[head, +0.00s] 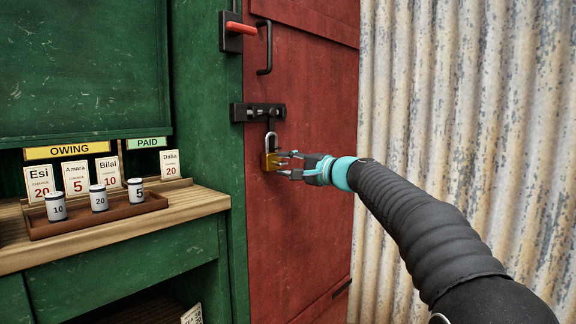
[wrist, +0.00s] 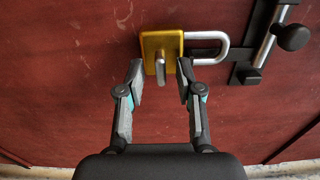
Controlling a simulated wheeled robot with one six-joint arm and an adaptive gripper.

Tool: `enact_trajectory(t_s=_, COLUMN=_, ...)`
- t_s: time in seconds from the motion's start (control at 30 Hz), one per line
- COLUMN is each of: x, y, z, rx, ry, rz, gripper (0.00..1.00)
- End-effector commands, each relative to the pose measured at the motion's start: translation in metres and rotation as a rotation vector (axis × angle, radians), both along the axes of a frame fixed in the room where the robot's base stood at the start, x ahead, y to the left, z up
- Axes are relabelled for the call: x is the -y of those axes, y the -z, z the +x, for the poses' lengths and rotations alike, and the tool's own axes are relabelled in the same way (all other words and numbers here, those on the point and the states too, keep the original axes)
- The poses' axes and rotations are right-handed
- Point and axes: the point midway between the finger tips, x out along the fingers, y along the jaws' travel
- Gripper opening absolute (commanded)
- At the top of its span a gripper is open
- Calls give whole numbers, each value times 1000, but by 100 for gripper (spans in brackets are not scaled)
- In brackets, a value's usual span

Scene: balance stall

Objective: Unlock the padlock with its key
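The brass padlock (head: 269,161) hangs by its silver shackle from the dark bolt (head: 262,112) on the red door. In the wrist view the padlock body (wrist: 150,42) lies at top centre with the shackle (wrist: 222,46) to its right. A grey key (wrist: 160,69) appears to stick out of the padlock's face toward me. My gripper (head: 283,164) is in front of the padlock. In the wrist view its fingertips (wrist: 160,76) are apart, one on each side of the key, with gaps visible. Whether the far shackle leg sits in the body is unclear, near the right fingertip.
The red door (head: 310,220) has a dark pull handle (head: 268,50) and a red-handled lever (head: 241,28) above. A wooden counter (head: 150,220) at left bears a tray (head: 100,224) with numbered canisters and name cards. Corrugated metal (head: 460,120) stands to the right.

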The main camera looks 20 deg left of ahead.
Motion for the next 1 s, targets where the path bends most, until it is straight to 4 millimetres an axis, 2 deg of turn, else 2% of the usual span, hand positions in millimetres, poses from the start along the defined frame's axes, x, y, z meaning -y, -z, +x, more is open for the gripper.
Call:
enact_trajectory(t_s=0.23, x=2, y=-1, z=0, rx=1, ry=2, rz=1, gripper=35)
enact_trajectory(t_s=0.37, x=13, y=-2, z=-5, rx=2, ry=2, rz=-1, gripper=35)
enact_trajectory(t_s=0.8, x=88, y=-1, z=-36, rx=1, ry=2, rz=0, gripper=35)
enact_trajectory(t_s=1.0, x=107, y=-1, z=-44, rx=0, ry=1, rz=1, gripper=35)
